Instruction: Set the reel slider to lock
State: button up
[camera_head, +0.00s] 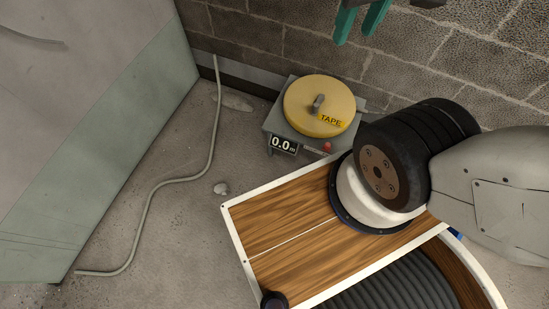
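A yellow tape reel (304,112) marked TAPE, with a grey crank knob on top, sits on a grey stand (271,122) by the wall. The stand's front has a display (283,144) reading 0.0 m and a small red knob (327,146) to its right. I cannot tell whether this red knob is the slider, and no lock marking can be read. My gripper (361,22) shows at the top edge as two teal fingers, apart with nothing seen between them. It is above and to the right of the reel in the picture, clear of it.
A block wall (430,70) runs behind the stand. A pale conduit (150,205) snakes over the concrete floor at left, beside a large grey-green panel (100,150). A small stone (221,189) lies on the floor. My wooden-topped base and arm fill the lower right.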

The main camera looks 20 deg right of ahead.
aim_at(327, 146)
jog(key=z, duration=0.05)
jog(key=k, duration=1.15)
jog(key=z, duration=0.6)
